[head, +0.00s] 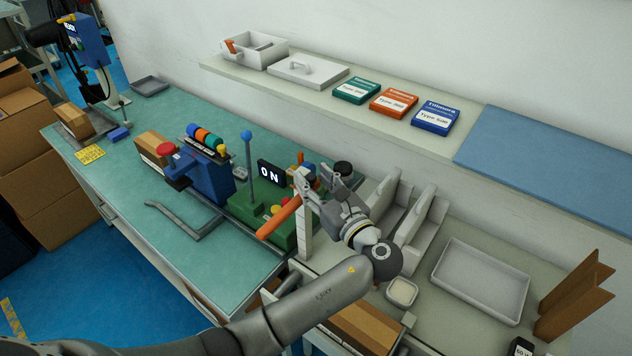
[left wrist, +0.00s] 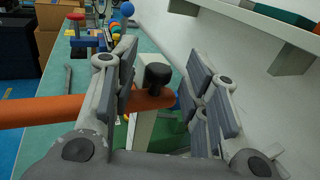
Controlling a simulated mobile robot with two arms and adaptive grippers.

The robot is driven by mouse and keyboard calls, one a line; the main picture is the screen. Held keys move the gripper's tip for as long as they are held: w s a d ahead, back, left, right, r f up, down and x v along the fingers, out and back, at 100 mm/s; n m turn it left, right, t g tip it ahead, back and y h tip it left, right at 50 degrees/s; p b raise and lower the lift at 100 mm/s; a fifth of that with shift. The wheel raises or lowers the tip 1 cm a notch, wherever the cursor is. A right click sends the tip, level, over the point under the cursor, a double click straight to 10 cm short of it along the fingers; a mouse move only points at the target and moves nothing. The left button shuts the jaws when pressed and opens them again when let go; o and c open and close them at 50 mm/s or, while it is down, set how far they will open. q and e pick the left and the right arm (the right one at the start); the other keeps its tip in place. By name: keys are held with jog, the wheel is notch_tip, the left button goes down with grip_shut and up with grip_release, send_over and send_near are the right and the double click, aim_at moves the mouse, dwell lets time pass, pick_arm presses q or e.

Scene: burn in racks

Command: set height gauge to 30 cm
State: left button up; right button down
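The height gauge has a pale upright column (head: 304,228) and an orange bar (head: 279,217) sticking out to the left. In the left wrist view the orange bar (left wrist: 45,111) runs behind one finger, and its end shows between the fingers. A black knob (left wrist: 157,76) stands there too, apart from both fingers. My left gripper (head: 314,178) is open at the top of the column; it also shows in the left wrist view (left wrist: 165,88). It hides part of the gauge, and I cannot read a scale. My right gripper is not in view.
A display reading "ON" (head: 270,173), a green stand with a blue-balled lever (head: 247,165) and a blue device with a red knob (head: 205,175) stand close on the left. A grey tray (head: 480,281) lies right. A wall shelf (head: 300,88) runs behind.

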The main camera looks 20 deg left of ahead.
pick_arm(q)
jog(key=shift+s+d, duration=0.2)
jog(key=v, duration=0.7)
dwell(0.4)
